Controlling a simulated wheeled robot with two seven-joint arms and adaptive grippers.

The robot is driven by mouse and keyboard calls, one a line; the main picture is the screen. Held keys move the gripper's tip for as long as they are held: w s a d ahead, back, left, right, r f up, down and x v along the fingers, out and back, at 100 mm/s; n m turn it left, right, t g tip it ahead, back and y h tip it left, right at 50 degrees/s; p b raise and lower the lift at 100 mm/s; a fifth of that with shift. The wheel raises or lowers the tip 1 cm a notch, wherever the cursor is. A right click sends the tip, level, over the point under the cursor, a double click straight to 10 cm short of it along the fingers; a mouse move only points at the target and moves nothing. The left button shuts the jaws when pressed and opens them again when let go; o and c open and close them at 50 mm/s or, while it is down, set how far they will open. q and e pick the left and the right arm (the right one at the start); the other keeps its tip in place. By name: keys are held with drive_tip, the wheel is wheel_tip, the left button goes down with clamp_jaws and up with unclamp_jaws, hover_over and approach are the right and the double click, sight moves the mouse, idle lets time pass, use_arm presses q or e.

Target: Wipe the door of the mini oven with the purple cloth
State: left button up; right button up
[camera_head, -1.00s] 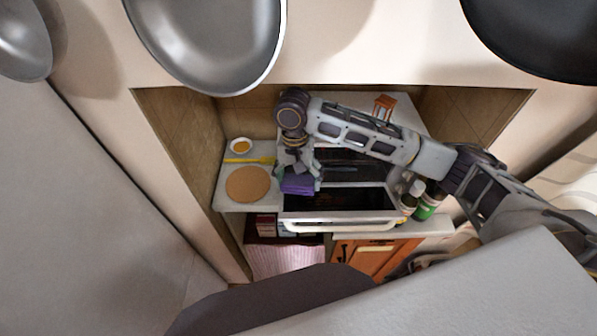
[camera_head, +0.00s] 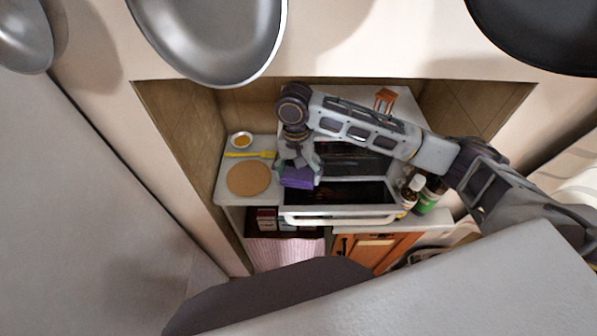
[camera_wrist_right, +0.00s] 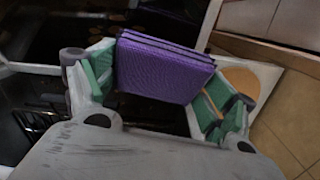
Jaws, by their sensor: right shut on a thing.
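The purple cloth (camera_head: 298,178) is a folded block held between the fingers of my right gripper (camera_head: 299,168). In the right wrist view the cloth (camera_wrist_right: 163,68) sits between the green finger pads of the gripper (camera_wrist_right: 158,85), which is shut on it. The mini oven (camera_head: 395,98) stands in the niche. Its white-framed door with a pale handle (camera_head: 340,219) points toward me, and the dark interior shows behind it, so the door looks open. The cloth is over the left side of the oven front. I cannot tell whether it touches the door. My left gripper is not in view.
Left of the oven, a round board (camera_head: 249,179), a yellow utensil (camera_head: 250,154) and a small bowl (camera_head: 241,139) lie on the counter. Bottles (camera_head: 427,196) stand close at its right. A small wooden chair-like object (camera_head: 384,99) is on top. Pans (camera_head: 215,35) hang above.

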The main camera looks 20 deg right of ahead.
sight(312, 175)
drive_tip(key=shift+s+d+f+g, duration=0.15)
drive_tip(key=shift+s+f, duration=0.2)
drive_tip(key=shift+f, duration=0.1)
drive_tip(key=shift+s+d+f+g, duration=0.15)
drive_tip(key=shift+s+f, duration=0.15)
drive_tip(key=shift+f, duration=0.15)
drive_tip(key=shift+s+d, duration=0.1)
drive_tip(key=shift+d, duration=0.25)
drive_tip(key=shift+s+d+r, duration=0.1)
drive_tip(key=shift+d, duration=0.55)
drive_tip(key=shift+s+d+r, duration=0.1)
drive_tip(key=shift+d, duration=0.5)
drive_tip(key=shift+w+a+r, duration=0.1)
drive_tip(key=shift+a, duration=0.2)
drive_tip(key=shift+d, duration=0.15)
drive_tip(key=shift+d, duration=0.35)
drive_tip(key=shift+s+d+r, duration=0.1)
drive_tip(key=shift+s+d, duration=0.15)
drive_tip(key=shift+d, duration=0.4)
drive_tip(key=shift+s+d, duration=0.2)
drive_tip(key=shift+d, duration=0.45)
